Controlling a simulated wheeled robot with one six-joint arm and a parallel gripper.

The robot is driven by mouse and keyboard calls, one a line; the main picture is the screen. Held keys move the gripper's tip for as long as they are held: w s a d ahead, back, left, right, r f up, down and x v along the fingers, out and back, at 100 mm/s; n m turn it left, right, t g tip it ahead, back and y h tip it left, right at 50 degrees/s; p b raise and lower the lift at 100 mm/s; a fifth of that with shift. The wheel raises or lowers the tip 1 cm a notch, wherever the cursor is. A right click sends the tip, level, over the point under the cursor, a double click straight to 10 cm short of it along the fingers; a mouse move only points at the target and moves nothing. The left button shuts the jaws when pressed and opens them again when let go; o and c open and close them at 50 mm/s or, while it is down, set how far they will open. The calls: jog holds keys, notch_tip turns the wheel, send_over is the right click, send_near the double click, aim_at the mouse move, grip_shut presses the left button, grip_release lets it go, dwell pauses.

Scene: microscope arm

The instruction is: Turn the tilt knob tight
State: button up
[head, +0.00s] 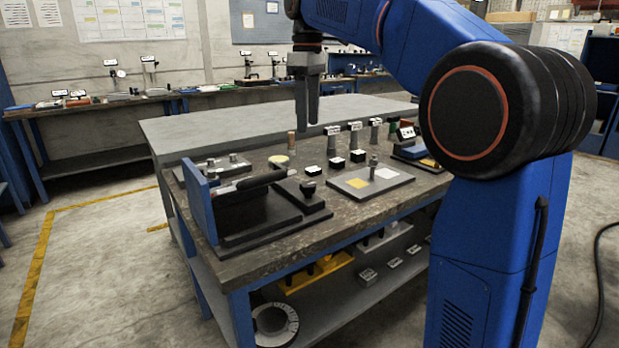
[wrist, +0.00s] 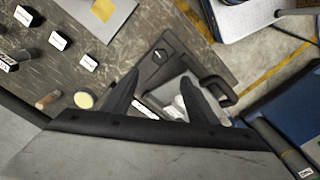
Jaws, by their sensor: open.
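The microscope arm (head: 262,179) looks like a thick black curved bar on a dark base at the near left of the workbench. It also shows in the wrist view (wrist: 216,92). A small dark knob (head: 308,187) stands on the black plate at its right end; I take this as the tilt knob. In the wrist view the knob (wrist: 160,56) sits beyond my fingertips. My gripper (head: 307,118) is high above the bench, pointing down, apart from the knob. In the wrist view its two fingers (wrist: 160,82) are spread with nothing held between them.
A blue upright panel (head: 199,202) stands at the bench's left end. A grey plate (head: 386,186) with a metal post and yellow square lies to the right. Small labelled blocks (head: 337,162) and a wooden peg (head: 291,144) stand behind. Air around my gripper is clear.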

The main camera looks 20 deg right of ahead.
aim_at(308, 184)
notch_tip(308, 184, down, 17)
jog(key=shift+r, duration=0.1)
dwell(0.5)
jog(key=c, duration=1.1)
